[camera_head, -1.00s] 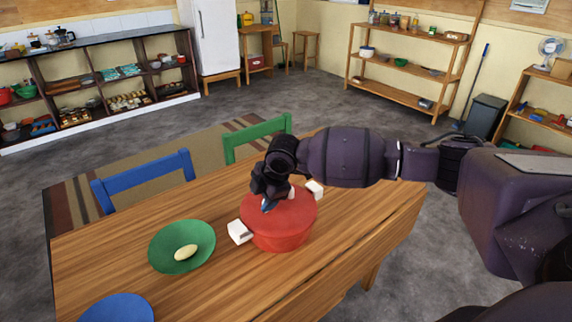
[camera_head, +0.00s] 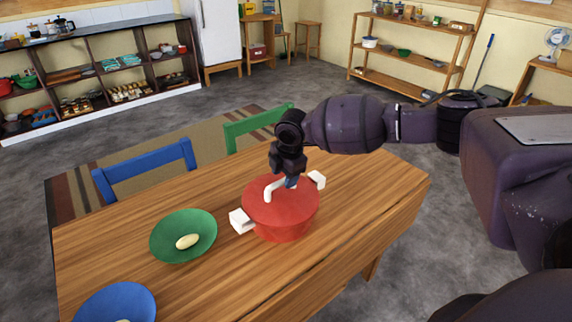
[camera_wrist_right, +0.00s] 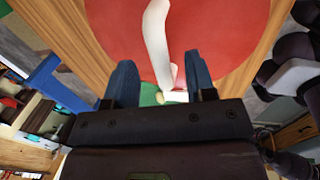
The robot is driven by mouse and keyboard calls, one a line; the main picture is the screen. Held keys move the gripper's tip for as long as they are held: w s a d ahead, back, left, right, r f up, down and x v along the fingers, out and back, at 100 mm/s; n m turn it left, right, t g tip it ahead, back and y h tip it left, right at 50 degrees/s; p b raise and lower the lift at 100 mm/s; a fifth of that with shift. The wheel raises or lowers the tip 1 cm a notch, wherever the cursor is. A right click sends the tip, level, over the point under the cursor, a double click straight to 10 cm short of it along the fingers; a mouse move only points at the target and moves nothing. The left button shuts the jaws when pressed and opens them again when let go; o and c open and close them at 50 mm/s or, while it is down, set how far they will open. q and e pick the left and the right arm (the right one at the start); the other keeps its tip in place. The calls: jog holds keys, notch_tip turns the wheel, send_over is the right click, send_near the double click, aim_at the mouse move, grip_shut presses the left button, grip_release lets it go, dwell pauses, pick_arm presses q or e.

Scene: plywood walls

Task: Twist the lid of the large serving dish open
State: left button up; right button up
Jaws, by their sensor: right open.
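The large red serving dish (camera_head: 283,230) stands on the wooden table with white side handles. Its red lid (camera_head: 295,205) is on top and carries a white bar handle (camera_head: 272,189). In the right wrist view the lid (camera_wrist_right: 215,35) fills the upper middle, with the white handle (camera_wrist_right: 157,42) running down towards the fingers. My right gripper (camera_head: 290,183) is just above the lid, beside the handle. Its two blue fingers (camera_wrist_right: 162,85) are apart, and the handle's end shows between or just beyond them; contact cannot be told. My left gripper is not in view.
A green bowl (camera_head: 198,222) with a pale oval item and a blue bowl (camera_head: 105,302) stand on the table (camera_head: 200,290) to the left. Blue (camera_head: 145,170) and green (camera_head: 250,127) chairs stand at the far side. The table's right end is clear.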

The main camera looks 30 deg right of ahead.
aim_at(283, 179)
jog(key=shift+w+f, duration=0.15)
jog(key=shift+f, duration=0.65)
jog(key=shift+w+f, duration=0.15)
jog(key=shift+f, duration=0.6)
grip_shut()
jog(key=shift+f+n+b, duration=0.1)
jog(key=shift+n+b, duration=0.35)
jog(key=shift+n, duration=0.25)
jog(key=shift+w+a+n, duration=0.1)
jog(key=shift+n, duration=0.6)
jog(key=shift+w+n+y+b, duration=0.1)
jog(key=shift+n+y+b, duration=0.4)
jog(key=shift+n, duration=0.9)
